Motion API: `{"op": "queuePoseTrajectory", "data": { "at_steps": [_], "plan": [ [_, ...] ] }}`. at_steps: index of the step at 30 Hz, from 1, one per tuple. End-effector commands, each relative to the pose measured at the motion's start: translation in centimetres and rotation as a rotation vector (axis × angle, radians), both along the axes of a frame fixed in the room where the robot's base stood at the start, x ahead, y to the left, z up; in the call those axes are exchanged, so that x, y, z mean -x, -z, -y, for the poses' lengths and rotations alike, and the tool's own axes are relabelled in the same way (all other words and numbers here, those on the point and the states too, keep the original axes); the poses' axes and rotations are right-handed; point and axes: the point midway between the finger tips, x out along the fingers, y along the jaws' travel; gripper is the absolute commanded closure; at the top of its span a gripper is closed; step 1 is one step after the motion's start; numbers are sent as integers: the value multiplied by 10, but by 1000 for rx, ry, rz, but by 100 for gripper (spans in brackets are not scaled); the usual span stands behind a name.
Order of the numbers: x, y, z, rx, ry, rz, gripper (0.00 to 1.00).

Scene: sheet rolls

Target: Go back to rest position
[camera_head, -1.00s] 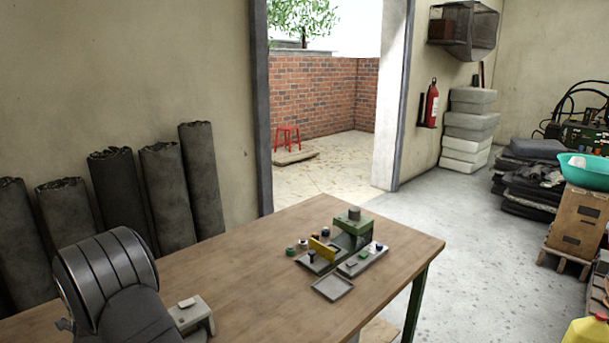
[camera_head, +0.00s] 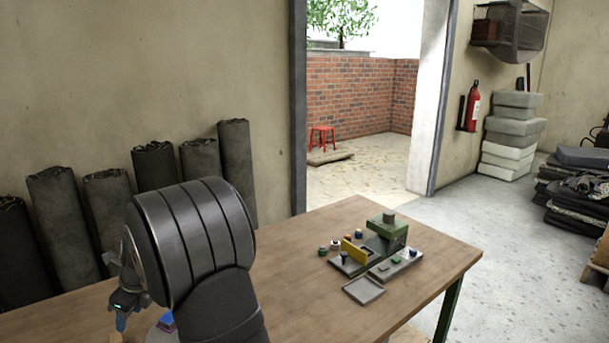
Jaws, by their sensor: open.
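My dark ribbed arm rises from the bottom edge at the left-centre, over the near part of the wooden table (camera_head: 300,290). My gripper (camera_head: 122,318) shows at the far left of the arm, pointing down over the table's left part. It is open, and nothing shows held in it. Part of it is hidden behind the arm. A small purple and blue thing (camera_head: 166,321) shows close to the right of the gripper, partly covered by the arm.
A green and grey fixture (camera_head: 386,232) with a yellow plate (camera_head: 354,252) and several small knobs stands on the table's right half. A shallow grey tray (camera_head: 363,291) lies before it. Several dark sheet rolls (camera_head: 236,165) lean on the wall behind. The table between arm and tray is clear.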

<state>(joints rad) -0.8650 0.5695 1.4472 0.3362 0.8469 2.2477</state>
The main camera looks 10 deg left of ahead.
Motion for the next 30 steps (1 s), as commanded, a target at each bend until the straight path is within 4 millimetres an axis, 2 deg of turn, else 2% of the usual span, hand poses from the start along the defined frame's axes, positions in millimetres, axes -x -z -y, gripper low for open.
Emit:
{"op": "queuePoseTrajectory", "data": {
  "at_steps": [3, 24, 27, 30],
  "plan": [
    [1, 27, -10, 5, -1, -4, 52],
    [1, 148, -61, 2, -1, -3, 52],
    [1, 164, -68, 2, -1, -3, 52],
    [17, 163, -84, -1, -6, -1, 52]
  ]
}}
